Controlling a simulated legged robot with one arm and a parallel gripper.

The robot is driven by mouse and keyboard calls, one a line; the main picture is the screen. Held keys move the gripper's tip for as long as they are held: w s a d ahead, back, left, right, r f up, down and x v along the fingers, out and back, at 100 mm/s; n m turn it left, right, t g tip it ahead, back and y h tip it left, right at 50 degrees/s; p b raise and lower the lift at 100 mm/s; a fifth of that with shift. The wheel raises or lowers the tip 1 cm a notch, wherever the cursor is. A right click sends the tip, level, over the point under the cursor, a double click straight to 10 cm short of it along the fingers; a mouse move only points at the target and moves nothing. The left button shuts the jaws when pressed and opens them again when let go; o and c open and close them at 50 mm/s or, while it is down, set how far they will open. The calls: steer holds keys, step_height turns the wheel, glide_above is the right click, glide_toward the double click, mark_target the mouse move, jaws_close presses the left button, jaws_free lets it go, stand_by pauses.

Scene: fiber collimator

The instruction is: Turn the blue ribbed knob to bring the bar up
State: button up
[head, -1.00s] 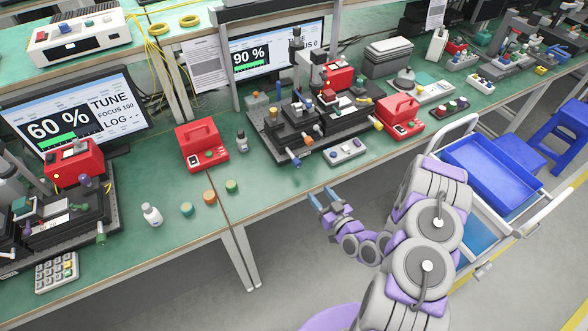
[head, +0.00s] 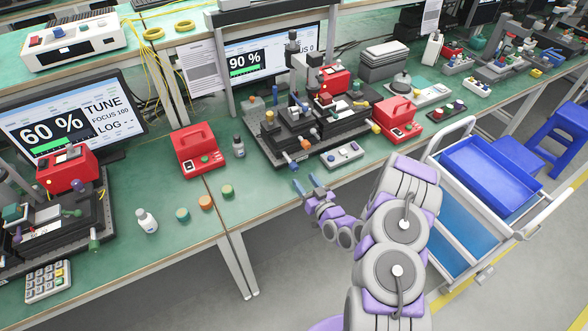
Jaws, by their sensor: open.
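A small blue knob (head: 293,166) sticks out at the front left of the middle bench device (head: 265,150); its ribs are too small to make out. The middle screen (head: 270,55) reads 90 % above a green bar (head: 243,72). The left screen (head: 70,115) reads 60 %, TUNE and FOCUS 100, also with a green bar (head: 52,149). My gripper (head: 305,182) is open and empty. It is near the bench's front edge, just below the blue knob in the picture and apart from it.
An orange knob (head: 305,145) and a yellow knob (head: 376,127) are on the same device. A grey button box (head: 342,155) lies in front of it. A red case (head: 196,150) and small bottle (head: 239,146) stand left. A trolley with a blue tray (head: 490,177) stands right.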

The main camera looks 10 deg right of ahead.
mark_target(296, 169)
steer(key=shift+b+x, duration=1.15)
steer(key=shift+x, duration=3)
steer(key=shift+c, duration=0.5)
steer(key=c, duration=1)
steer(key=shift+o, duration=0.2)
steer(key=shift+p, duration=0.45)
steer(key=n+p, duration=0.1)
steer(key=p, duration=0.1)
steer(key=n+p, duration=0.2)
steer(key=shift+r, duration=0.25)
steer(key=n+p, duration=0.3)
steer(key=p, duration=0.2)
steer(key=shift+n+p, duration=0.35)
steer(key=shift+n, duration=0.05)
steer(key=shift+f+n+p, duration=0.2)
steer(key=shift+n+p, duration=0.7)
steer(key=shift+p, duration=0.2)
